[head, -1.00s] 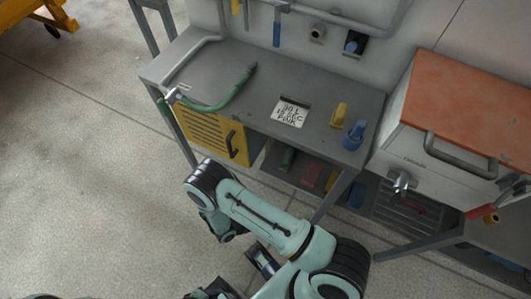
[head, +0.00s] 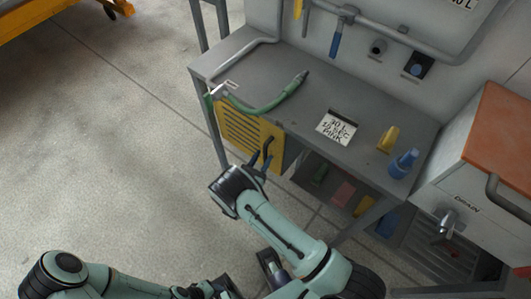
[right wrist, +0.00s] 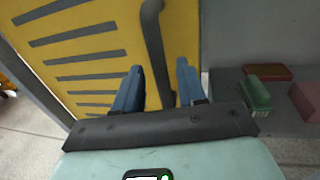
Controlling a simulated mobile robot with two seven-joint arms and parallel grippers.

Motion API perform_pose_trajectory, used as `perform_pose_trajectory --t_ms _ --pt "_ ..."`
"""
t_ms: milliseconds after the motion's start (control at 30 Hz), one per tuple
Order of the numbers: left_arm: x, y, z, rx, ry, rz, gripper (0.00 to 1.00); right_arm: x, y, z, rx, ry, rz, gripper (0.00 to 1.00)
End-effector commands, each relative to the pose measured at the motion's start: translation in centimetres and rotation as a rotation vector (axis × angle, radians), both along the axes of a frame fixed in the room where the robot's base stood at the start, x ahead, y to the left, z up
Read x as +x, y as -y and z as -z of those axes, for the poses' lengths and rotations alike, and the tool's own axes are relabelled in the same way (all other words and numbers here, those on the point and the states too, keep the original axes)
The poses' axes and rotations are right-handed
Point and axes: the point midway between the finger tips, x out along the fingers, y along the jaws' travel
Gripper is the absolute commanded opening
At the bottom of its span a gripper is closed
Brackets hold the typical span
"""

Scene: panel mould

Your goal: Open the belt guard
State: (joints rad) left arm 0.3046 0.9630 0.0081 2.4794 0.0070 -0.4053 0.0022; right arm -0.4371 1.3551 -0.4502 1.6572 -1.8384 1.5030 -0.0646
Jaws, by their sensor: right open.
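The belt guard (head: 241,131) is a yellow slatted panel under the left end of the grey bench, and it looks closed. It fills the left of the right wrist view (right wrist: 112,55). Its dark upright bar handle (right wrist: 153,45) is near its right edge; it also shows in the head view (head: 268,148). My right gripper (right wrist: 158,84) is open, with its blue fingers on either side of the handle's lower part. I cannot tell whether they touch it. In the head view the right gripper (head: 257,165) is at the guard. My left arm shows at lower left, without a clear gripper.
A green hose (head: 262,107), a written card (head: 337,127), a yellow item (head: 388,140) and a blue item (head: 403,163) are on the bench (head: 310,98). Small coloured items lie on the shelf right of the guard. A white cooler with an orange lid (head: 505,125) stands right.

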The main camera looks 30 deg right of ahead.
Motion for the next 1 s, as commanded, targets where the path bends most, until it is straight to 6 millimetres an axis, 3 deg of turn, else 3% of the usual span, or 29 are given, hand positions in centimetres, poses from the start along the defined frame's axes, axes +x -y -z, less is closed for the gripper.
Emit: perform_pose_trajectory --t_ms 200,567,700,1000 --pt "0.0 0.0 0.0 0.0 0.0 0.0 0.43 1.4 2.1 0.0 0.0 0.0 0.001 0.4" --pt "0.0 0.0 0.0 0.0 0.0 0.0 0.43 1.6 2.4 0.0 0.001 -0.001 0.001 0.4" --pt "0.0 0.0 0.0 0.0 0.0 0.0 0.43 1.6 2.4 0.0 0.0 -0.001 0.001 0.0" --pt "0.1 0.0 0.3 0.001 0.003 -0.001 0.43 1.5 2.1 0.1 0.001 0.0 0.011 0.0"
